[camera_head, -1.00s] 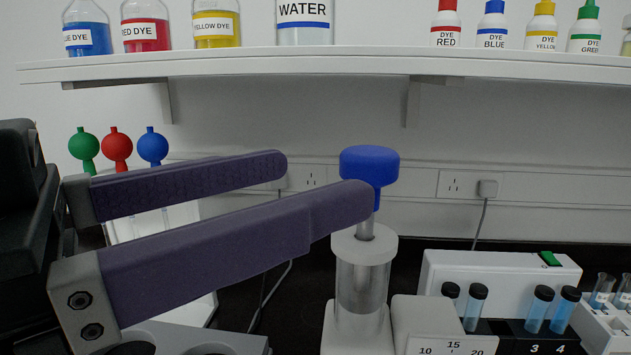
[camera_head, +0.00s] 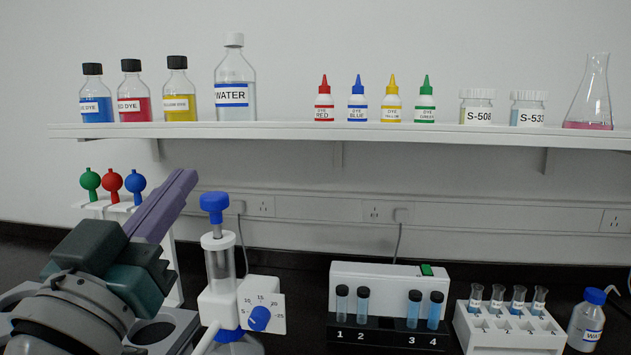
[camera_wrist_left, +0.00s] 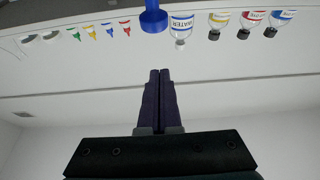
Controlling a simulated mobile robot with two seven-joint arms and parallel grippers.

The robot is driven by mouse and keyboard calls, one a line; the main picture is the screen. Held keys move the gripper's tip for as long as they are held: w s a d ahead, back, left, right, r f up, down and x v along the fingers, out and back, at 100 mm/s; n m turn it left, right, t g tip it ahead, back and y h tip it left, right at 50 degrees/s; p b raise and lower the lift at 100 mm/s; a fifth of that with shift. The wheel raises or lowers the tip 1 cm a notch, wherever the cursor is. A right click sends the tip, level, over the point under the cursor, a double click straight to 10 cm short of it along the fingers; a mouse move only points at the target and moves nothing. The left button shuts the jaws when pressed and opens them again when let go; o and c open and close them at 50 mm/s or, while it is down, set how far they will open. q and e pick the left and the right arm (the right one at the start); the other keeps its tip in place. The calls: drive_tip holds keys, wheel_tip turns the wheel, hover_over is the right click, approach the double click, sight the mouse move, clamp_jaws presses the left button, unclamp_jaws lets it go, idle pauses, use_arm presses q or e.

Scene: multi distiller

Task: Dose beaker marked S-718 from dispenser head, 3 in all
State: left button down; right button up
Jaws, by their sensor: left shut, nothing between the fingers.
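The dispenser head (camera_head: 219,298) is a white body with a clear glass barrel (camera_head: 220,264), a blue plunger knob (camera_head: 214,204) and a blue dial (camera_head: 260,318). It sits on a bottle with a blue collar, cut off by the lower edge. My left gripper (camera_head: 186,181) is shut and empty, its purple fingers together, left of the knob and apart from it. In the left wrist view the closed fingers (camera_wrist_left: 160,78) point at the wall, with the blue knob (camera_wrist_left: 153,18) above them. No beaker marked S-718 can be made out. My right gripper is out of view.
A shelf (camera_head: 300,131) holds dye bottles, a water bottle (camera_head: 235,85), jars marked S-508 (camera_head: 477,107) and S-533 (camera_head: 528,109), and a flask. A numbered tube block (camera_head: 388,290) and a white vial rack (camera_head: 508,330) stand right. A stand with coloured bulbs (camera_head: 112,183) is behind my arm.

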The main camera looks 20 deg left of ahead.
sight(215, 208)
use_arm(q)
drive_tip(key=w, duration=0.1)
drive_tip(key=w+f, duration=0.1)
drive_tip(key=w, duration=0.1)
drive_tip(key=w+a+f, duration=0.1)
drive_tip(key=shift+w, duration=0.35)
